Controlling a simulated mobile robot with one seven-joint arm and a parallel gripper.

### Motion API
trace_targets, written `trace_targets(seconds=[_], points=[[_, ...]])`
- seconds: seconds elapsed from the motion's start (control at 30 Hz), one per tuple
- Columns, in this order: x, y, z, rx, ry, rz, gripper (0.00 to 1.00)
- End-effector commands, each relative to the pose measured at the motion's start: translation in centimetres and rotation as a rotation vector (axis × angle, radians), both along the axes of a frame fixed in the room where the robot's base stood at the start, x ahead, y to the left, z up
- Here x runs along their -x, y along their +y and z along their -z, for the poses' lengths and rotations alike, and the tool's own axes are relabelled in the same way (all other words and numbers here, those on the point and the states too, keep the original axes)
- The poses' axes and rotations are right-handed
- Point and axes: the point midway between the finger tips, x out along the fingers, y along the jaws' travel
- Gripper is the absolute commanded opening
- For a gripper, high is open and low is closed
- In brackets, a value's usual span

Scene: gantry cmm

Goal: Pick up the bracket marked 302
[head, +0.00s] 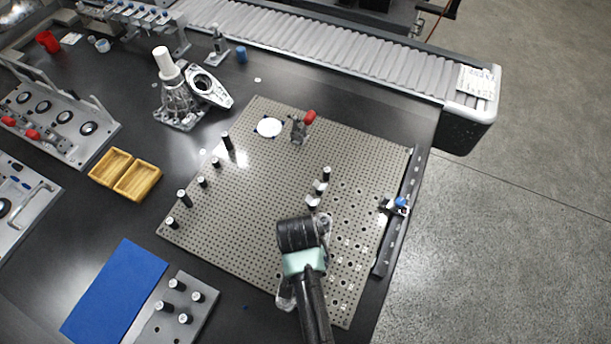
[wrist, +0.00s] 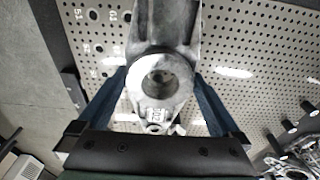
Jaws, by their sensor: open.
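A grey metal bracket (wrist: 160,82) with a round bored boss lies over the perforated plate in the wrist view. My fingertips are hidden there.
The perforated plate (head: 262,195) carries several black posts (head: 227,141) and a red-handled clamp (head: 298,128). A dark rail (head: 411,182) with a blue-knobbed fitting (head: 400,203) runs along its right edge. Yellow trays (head: 137,181) and a blue mat (head: 115,292) lie left.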

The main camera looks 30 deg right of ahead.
Motion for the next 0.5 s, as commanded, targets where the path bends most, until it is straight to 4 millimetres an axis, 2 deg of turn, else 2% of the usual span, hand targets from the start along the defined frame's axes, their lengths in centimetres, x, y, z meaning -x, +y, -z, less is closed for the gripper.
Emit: trace_targets(seconds=[0.03, 0.07, 0.5], points=[[0.0, -0.01, -0.02, 0.0, 0.0, 0.0, 0.96], [0.0, 0.0, -0.03, 0.0, 0.0, 0.0, 0.91], [0.0, 0.0, -0.06, 0.0, 0.0, 0.0, 0.12]])
